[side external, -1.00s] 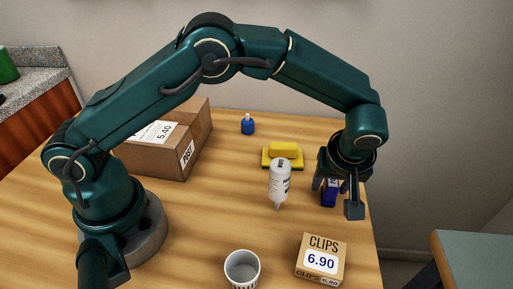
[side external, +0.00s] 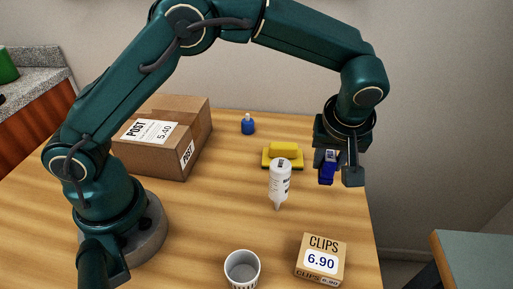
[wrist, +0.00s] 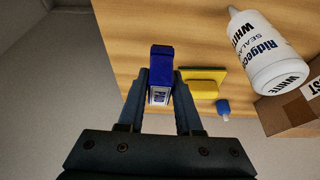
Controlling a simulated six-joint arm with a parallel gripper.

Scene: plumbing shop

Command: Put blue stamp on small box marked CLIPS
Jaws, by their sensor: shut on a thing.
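My gripper (side external: 338,172) is shut on the blue stamp (side external: 327,168) and holds it above the right part of the table. In the wrist view the stamp (wrist: 160,72) sits between the two fingers (wrist: 160,88), with a white label reading "PAI" or similar partly showing. The small box marked CLIPS (side external: 320,259) lies on the table near its front right edge, with a 6.90 label on top. My gripper is behind and above this box, apart from it. The CLIPS box does not show in the wrist view.
The wood table (side external: 200,215) is clear between the cup and carton.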

